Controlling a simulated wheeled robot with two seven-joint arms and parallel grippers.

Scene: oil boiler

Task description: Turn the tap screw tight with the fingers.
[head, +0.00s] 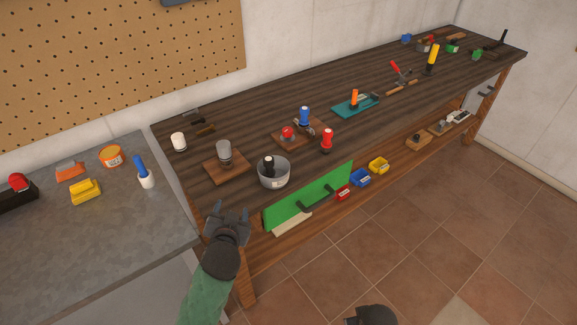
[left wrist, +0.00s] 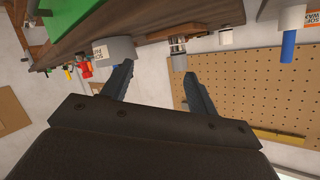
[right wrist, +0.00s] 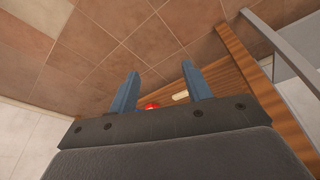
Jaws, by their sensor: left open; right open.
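I cannot make out the tap screw for certain. A small red-topped fitting (head: 288,132) sits on a wooden board on the dark workbench (head: 240,120). A grey cylinder (head: 224,152) stands on another wooden board (head: 207,169) near the bench's left end. My left gripper (head: 229,208) is open and empty by the front left edge of the bench, in front of that board. In the left wrist view its fingers (left wrist: 158,70) are apart, with nothing between them. My right gripper (right wrist: 160,70) is open and empty above the tiled floor; its dark body shows at the head view's bottom edge.
A grey pot (head: 275,176) stands near the front edge, with a green panel (head: 275,212) below. A grey table (head: 110,235) is at left. The floor at right is clear.

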